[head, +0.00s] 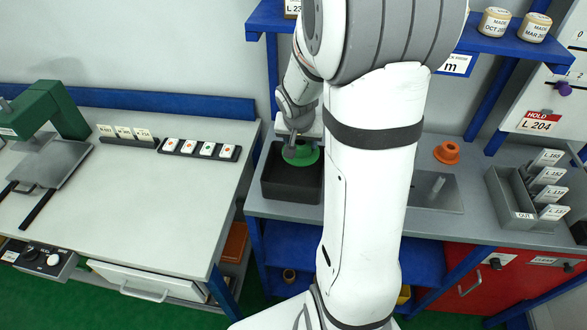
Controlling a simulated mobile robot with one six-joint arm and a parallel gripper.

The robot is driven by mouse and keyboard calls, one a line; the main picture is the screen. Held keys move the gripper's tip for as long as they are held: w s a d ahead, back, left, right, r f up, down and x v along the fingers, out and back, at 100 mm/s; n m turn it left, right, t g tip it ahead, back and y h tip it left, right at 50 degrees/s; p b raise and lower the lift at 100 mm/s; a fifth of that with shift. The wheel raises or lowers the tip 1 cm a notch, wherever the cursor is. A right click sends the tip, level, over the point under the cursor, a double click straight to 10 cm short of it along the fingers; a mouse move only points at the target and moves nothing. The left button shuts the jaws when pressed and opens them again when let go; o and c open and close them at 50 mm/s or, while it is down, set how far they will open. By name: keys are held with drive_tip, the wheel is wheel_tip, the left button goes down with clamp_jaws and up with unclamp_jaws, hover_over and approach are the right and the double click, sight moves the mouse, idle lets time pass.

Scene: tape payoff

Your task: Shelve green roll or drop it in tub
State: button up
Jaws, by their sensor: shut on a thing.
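The green roll (307,156) shows at the back of a black tub (291,190) on the grey bench. My gripper (291,152) is shut on the green roll at its left side. The roll is over or inside the tub's mouth; I cannot tell its height above the tub floor. My own arm hides part of the bench right of the tub. The blue upper shelf (480,40) holds two cream labelled rolls (493,22) at its right. A lower blue shelf (285,250) runs under the bench.
An orange roll (447,152) stands on the bench right of my arm. A grey card box (510,200) is at the far right, above red drawers (480,280). The left table (130,190) is mostly bare, with a green press (60,115).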

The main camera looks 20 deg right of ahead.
wheel_tip(320, 180, down, 5)
drive_tip(key=b, duration=0.3)
drive_tip(key=o, duration=1.2)
drive_tip(key=shift+o, duration=0.2)
drive_tip(key=shift+s, duration=0.1)
drive_tip(key=shift+v, duration=3.9)
